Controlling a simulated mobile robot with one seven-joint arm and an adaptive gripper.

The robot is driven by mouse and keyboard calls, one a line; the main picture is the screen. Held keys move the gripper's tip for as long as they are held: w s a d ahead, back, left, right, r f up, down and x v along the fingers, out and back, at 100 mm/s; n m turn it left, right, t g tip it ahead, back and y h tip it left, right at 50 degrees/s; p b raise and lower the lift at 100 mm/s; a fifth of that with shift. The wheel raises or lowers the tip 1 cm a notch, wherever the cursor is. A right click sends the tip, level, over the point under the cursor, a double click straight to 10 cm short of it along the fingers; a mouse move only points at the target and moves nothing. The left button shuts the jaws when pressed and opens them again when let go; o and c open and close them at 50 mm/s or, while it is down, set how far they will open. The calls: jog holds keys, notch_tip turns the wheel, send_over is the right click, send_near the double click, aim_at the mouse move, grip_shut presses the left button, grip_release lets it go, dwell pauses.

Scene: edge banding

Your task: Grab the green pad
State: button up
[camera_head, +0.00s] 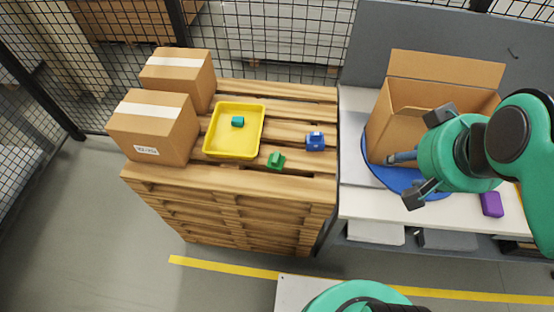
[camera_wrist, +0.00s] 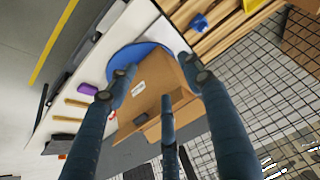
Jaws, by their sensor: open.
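A small green piece (camera_head: 276,160), which may be the green pad, sits on the wooden pallet stack just right of the yellow tray (camera_head: 207,153). A darker teal-green piece (camera_head: 238,121) lies inside the tray; I cannot tell for sure which one is the pad. My gripper (camera_head: 418,157) is open and empty, at the right, in front of the open cardboard box and well away from both green pieces. The wrist view shows its fingers (camera_wrist: 163,84) spread over the box, with nothing between them. Neither green piece shows clearly in that view.
A blue piece (camera_head: 315,141) sits on the pallet (camera_head: 230,190). The open cardboard box (camera_head: 440,68) stands on a blue disc (camera_head: 385,178) on the white table. A purple block (camera_head: 491,204) lies nearby. Two closed cartons (camera_head: 150,125) and mesh fencing bound the pallet's left and back.

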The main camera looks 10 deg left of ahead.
jog(key=o, duration=0.5)
jog(key=shift+c, duration=0.2)
jog(key=w+a+f+g, duration=0.2)
jog(key=w+a+f, duration=0.2)
jog(key=w+a, duration=0.4)
jog(key=w+a+f+g, duration=0.1)
jog(key=w+a+f, duration=0.3)
jog(key=w, duration=0.6)
jog(key=w+a+f+m+g, duration=0.1)
jog(key=w+a+f, duration=0.5)
jog(key=a+f, duration=1.1)
jog(key=shift+w+a+f+g+p, duration=0.2)
jog(key=shift+a+f+g+p, duration=0.2)
jog(key=shift+g, duration=0.4)
